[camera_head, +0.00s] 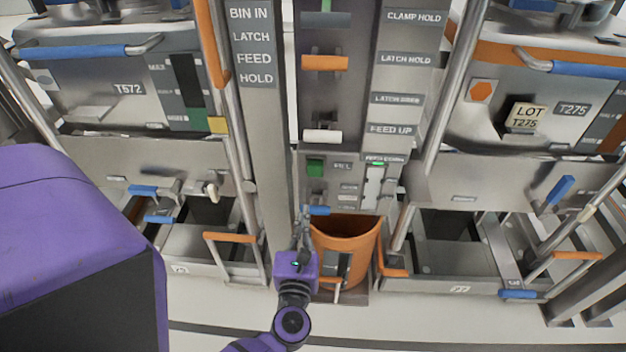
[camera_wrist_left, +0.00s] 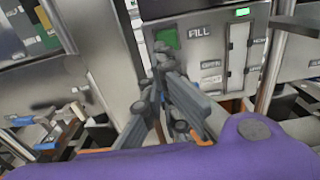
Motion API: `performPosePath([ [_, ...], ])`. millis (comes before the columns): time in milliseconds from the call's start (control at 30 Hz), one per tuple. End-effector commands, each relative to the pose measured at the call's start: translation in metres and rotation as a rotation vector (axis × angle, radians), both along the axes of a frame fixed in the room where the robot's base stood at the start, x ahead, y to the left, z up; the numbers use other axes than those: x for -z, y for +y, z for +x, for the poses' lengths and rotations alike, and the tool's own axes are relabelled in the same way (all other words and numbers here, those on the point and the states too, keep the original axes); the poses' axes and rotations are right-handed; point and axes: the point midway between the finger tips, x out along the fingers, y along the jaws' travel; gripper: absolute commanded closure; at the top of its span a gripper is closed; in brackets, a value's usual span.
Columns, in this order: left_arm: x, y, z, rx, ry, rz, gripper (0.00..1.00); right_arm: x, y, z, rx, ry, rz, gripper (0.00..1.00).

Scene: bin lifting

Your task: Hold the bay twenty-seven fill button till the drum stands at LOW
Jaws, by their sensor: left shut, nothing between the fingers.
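The green fill button (camera_head: 315,167) is on the grey panel of the middle station; it also shows beside the word FILL in the left wrist view (camera_wrist_left: 168,37). The orange drum (camera_head: 350,238) stands upright below that panel, its contents not readable. A pale vertical gauge strip (camera_head: 374,186) is right of the button, with a small green lit lamp (camera_wrist_left: 242,12) above it. My left gripper (camera_head: 304,211) is shut and empty, pointing up at the panel. In the head view its tips are below the button. In the left wrist view the tips (camera_wrist_left: 162,52) overlap the button's lower edge; contact cannot be told.
A white lever (camera_head: 322,136) and an orange lever (camera_head: 325,63) are above the button. A metal post (camera_head: 265,150) rises just left. Open pale floor lies in front.

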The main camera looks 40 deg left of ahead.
Motion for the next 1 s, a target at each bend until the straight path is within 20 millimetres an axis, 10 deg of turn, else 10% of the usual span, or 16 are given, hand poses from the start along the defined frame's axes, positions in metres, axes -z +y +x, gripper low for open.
performPosePath([
  [367, -0.002, 0.003, 0.007, 0.003, 0.000, 0.005, 1.00, -0.001, -0.002, -0.008, 0.004, 0.012, -0.002, 0.57],
  [1000, -0.003, 0.065, 0.108, 0.003, 0.000, 0.006, 1.00, -0.021, -0.002, 0.002, 0.008, -0.012, 0.002, 0.57],
])
